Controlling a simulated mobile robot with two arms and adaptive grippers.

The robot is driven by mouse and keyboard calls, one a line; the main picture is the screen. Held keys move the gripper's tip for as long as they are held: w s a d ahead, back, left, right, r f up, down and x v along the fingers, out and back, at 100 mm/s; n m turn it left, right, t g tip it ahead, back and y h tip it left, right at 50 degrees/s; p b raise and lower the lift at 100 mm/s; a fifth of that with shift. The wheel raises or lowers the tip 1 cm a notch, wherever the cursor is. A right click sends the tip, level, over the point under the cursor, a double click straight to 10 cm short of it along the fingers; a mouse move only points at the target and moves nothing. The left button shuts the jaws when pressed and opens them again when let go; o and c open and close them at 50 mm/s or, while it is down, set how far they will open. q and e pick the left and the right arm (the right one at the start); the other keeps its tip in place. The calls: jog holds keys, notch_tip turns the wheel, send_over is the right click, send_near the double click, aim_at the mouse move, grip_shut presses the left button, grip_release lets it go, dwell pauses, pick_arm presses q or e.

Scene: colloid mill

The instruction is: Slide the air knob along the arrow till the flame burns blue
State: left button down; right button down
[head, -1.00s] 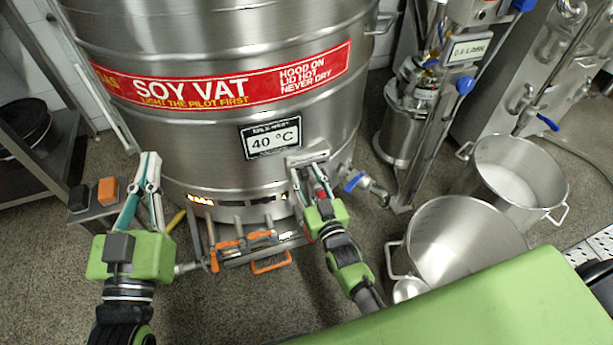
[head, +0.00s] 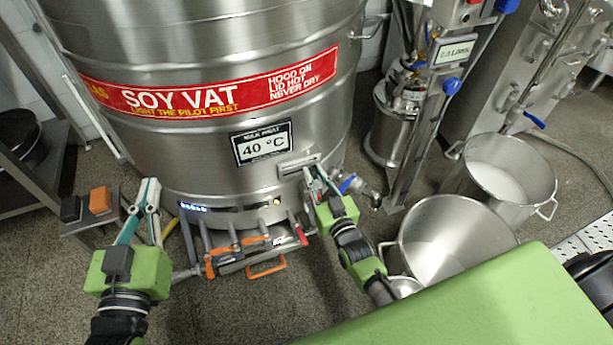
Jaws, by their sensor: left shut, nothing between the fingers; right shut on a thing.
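The soy vat (head: 210,80) stands in the middle of the head view. A row of small blue flames (head: 193,207) shows in the burner slot low on its front. My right gripper (head: 311,177) is at the slotted plate (head: 298,163) low on the vat's right side. It is shut on the air knob, which its fingers largely hide. The arrow cannot be made out.
Burner levers with orange parts (head: 252,241) and one red lever (head: 301,235) sit below the vat front. Two steel pots (head: 440,225) stand on the right. A tap (head: 365,190) sticks out near my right gripper.

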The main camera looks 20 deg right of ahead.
jog(key=shift+a, duration=0.25)
jog(key=c, duration=1.9)
grip_release()
jog(key=s, duration=1.2)
jog(key=shift+d, duration=0.2)
